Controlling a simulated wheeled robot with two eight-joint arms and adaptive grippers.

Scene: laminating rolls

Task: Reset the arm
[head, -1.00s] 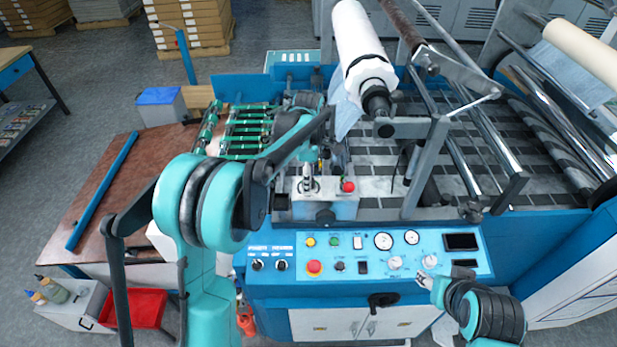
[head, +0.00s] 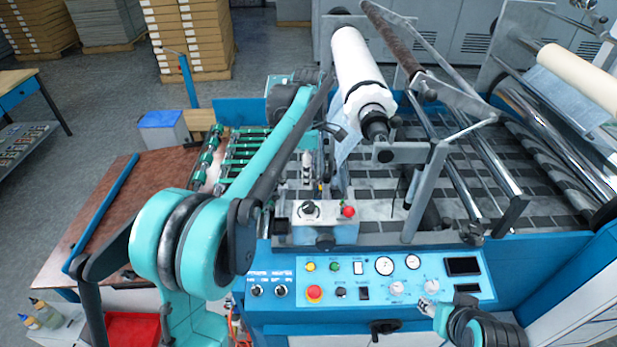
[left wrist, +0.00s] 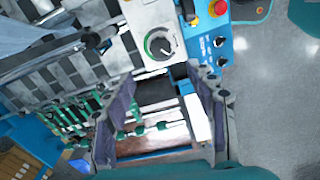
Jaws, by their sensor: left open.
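My left arm reaches up over the laminating machine (head: 520,265) in the head view. Its gripper (head: 307,168) hangs above the machine bed, behind the small grey box with the black knob (head: 308,208), and appears clear of it. In the left wrist view the two fingers of my left gripper (left wrist: 163,75) are spread apart with nothing between them. The knob (left wrist: 159,45) shows beyond the fingertips. My right gripper (head: 430,308) is at the lower right, in front of the control panel (head: 460,292); its jaws are too small to read.
A white film roll (head: 358,65) on its shaft stands close to the right of my left forearm. A red button (head: 348,211) sits beside the knob. Green rollers (head: 245,150) and a brown table (head: 110,210) lie to the left. Stacked cartons (head: 195,35) stand behind.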

